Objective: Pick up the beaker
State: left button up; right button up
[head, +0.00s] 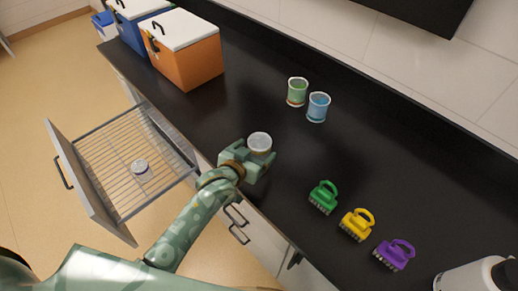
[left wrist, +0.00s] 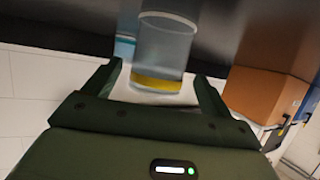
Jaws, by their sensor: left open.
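The beaker (head: 260,142), clear with a pale rim, stands on the black counter near its front edge. In the left wrist view, the clear beaker (left wrist: 163,50) shows a yellow band at its lower end in the picture. My left gripper (head: 256,156) is open, its fingers on either side of the beaker in the head view. In the left wrist view, the open fingers (left wrist: 162,78) frame the beaker, with gaps visible on both sides. Whether either finger touches it I cannot tell. My right gripper is not in view.
Green (head: 323,197), yellow (head: 357,225) and purple (head: 394,255) brushes lie to the right. An orange cooler box (head: 187,58) stands left.

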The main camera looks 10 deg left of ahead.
pick_arm(q)
jog(key=x, duration=0.3)
jog(key=shift+d+f+b, duration=0.1)
jog(key=shift+d+b, duration=0.05)
jog(key=shift+b, duration=0.2)
jog(key=shift+w+d+f, duration=0.1)
jog(key=shift+w, duration=0.2)
jog(key=shift+s, duration=0.1)
jog(key=c, duration=1.1)
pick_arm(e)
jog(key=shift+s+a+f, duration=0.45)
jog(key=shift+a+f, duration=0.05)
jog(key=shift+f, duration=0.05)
